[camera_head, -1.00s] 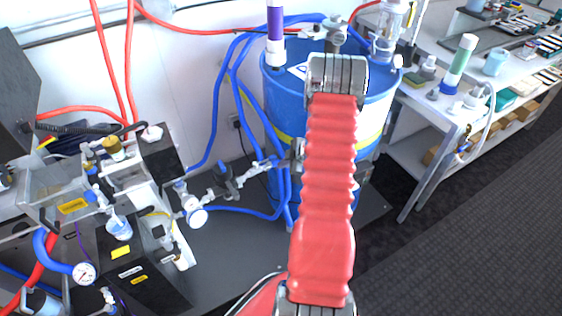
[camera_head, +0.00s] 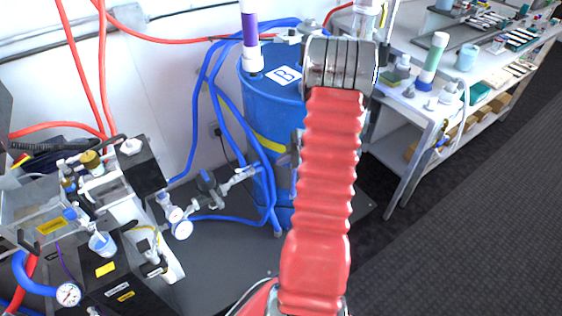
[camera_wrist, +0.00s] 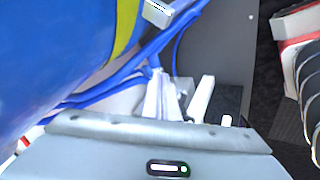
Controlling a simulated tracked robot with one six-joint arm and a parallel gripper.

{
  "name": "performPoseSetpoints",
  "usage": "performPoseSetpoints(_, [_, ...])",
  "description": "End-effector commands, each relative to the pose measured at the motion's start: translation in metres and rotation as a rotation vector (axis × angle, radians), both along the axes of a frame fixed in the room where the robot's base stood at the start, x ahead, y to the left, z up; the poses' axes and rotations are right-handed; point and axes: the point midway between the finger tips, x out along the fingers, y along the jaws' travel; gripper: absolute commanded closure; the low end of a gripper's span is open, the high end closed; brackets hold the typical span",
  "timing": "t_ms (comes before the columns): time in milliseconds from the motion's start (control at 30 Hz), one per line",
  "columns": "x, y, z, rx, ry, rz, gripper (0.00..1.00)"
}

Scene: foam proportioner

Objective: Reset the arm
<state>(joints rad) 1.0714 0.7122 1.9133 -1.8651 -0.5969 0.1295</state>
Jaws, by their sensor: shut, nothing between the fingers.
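My red-sleeved arm (camera_head: 325,190) stretches up the middle of the head view, in front of the blue drum (camera_head: 262,125) marked B. The end of my arm is hidden there behind its own links. In the wrist view my gripper (camera_wrist: 180,98) shows above the grey wrist housing, its pale fingers shut with nothing held. The blue drum with its yellow band fills the upper left of the wrist view (camera_wrist: 55,50). Blue hoses (camera_wrist: 120,75) pass close behind the fingers; I cannot tell whether they touch.
A purple-and-white tube (camera_head: 250,35) stands on the drum. Valves and a gauge (camera_head: 182,230) hang on hoses at its left. Black boxed equipment (camera_head: 125,285) stands at lower left. A workbench (camera_head: 400,105) with bottles is at the right. Dark floor (camera_head: 460,220) is clear at lower right.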

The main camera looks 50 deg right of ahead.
Motion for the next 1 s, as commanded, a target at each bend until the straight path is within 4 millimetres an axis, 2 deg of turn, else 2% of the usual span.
performPoseSetpoints(467, [-0.001,-0.002,-0.001,-0.008,0.005,-0.001,1.0])
performPoseSetpoints(633, [-0.008,-0.021,-0.006,-0.056,0.039,-0.07,1.0])
performPoseSetpoints(800, [-0.036,-0.048,-0.019,-0.097,0.112,-0.292,1.0])
performPoseSetpoints(900, [-0.056,-0.062,-0.009,-0.125,0.153,-0.44,1.0])
performPoseSetpoints(1000, [-0.068,-0.066,0.008,-0.149,0.187,-0.569,1.0])
